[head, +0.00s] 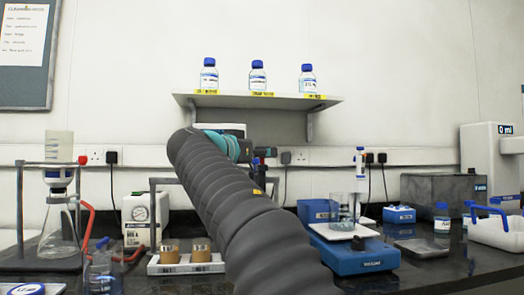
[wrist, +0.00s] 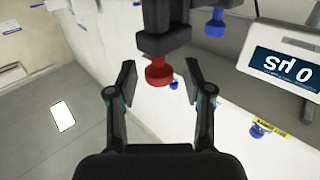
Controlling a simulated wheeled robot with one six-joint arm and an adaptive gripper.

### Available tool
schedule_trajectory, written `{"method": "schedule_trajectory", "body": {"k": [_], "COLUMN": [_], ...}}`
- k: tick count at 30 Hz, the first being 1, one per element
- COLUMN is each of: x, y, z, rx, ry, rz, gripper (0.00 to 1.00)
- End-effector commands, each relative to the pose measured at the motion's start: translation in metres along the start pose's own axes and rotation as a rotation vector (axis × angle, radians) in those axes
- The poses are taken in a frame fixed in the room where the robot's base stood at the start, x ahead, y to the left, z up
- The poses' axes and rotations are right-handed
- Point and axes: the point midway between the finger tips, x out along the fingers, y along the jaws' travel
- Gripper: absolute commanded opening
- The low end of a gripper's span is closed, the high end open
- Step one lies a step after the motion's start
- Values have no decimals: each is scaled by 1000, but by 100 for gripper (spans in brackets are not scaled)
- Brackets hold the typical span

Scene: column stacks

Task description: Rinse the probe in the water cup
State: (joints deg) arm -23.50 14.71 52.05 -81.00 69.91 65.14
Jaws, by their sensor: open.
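My gripper (wrist: 160,80) is open in the wrist view, its two dark fingers apart with nothing held between them. In the head view my arm reaches up toward the shelf, and the gripper end (head: 262,154) is small and partly hidden. A slim white upright piece with a blue top (head: 361,172), possibly the probe, stands by a glass beaker (head: 345,210) on a blue stirrer unit (head: 352,250). Another glass beaker (head: 103,272) stands at the front left. I cannot tell which vessel is the water cup.
A wall shelf (head: 258,101) holds three blue-capped bottles. A white basket (head: 498,232) is at right. In the wrist view a red knob (wrist: 160,70) shows near the fingers.

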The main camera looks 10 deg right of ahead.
Motion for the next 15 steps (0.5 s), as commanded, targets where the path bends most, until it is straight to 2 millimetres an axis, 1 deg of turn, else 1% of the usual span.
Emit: {"method": "schedule_trajectory", "body": {"k": [3,12,14,15], "x": [6,8,8,8], "y": [1,0,0,0], "z": [0,0,0,0], "rx": [1,1,1,1], "ry": [0,-1,-1,-1], "rz": [1,0,0,0], "gripper": [51,51,36,26]}}
